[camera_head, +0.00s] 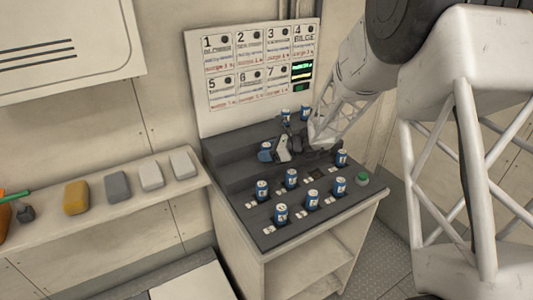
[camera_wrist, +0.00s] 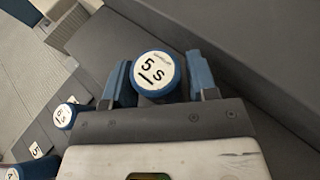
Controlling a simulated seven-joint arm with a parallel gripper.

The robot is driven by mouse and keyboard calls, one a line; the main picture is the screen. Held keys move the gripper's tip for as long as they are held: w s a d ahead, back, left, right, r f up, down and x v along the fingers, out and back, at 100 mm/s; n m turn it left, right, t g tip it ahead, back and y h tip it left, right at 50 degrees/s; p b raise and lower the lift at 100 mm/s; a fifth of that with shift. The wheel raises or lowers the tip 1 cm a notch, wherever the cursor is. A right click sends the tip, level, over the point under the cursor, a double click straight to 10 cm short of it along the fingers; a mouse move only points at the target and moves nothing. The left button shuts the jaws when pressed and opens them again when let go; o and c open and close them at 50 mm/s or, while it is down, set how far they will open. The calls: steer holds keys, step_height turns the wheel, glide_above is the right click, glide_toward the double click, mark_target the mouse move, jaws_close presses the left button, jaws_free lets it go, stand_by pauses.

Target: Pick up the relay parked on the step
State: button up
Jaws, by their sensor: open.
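A blue relay with a white top marked "5 S" (camera_wrist: 153,72) stands between the two blue-padded fingers of my gripper (camera_wrist: 156,66) in the wrist view. The fingers are open, one on each side of it; whether either pad touches it I cannot tell. In the head view a blue relay (camera_head: 265,152) shows on the raised step (camera_head: 232,172) of the dark console, right at my gripper (camera_head: 274,151). My gripper and wrist hide part of the step.
Two more (camera_head: 286,116) stand at the back. A numbered panel (camera_head: 262,65) rises behind. A shelf (camera_head: 110,222) at left holds several blocks.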

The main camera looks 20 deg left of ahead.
mark_target(267, 145)
steer(key=shift+c, duration=0.3)
steer(key=c, duration=0.7)
steer(key=shift+r, duration=0.15)
steer(key=shift+r, duration=0.75)
step_height(267, 145, up, 2)
steer(key=shift+r, duration=0.1)
steer(key=s+d, duration=0.2)
steer(key=s, duration=0.2)
steer(key=s+d, duration=0.3)
steer(key=s, duration=0.2)
steer(key=s+d+r, duration=0.1)
steer(key=s+d, duration=0.1)
steer(key=s, duration=0.3)
steer(key=shift+d, duration=0.2)
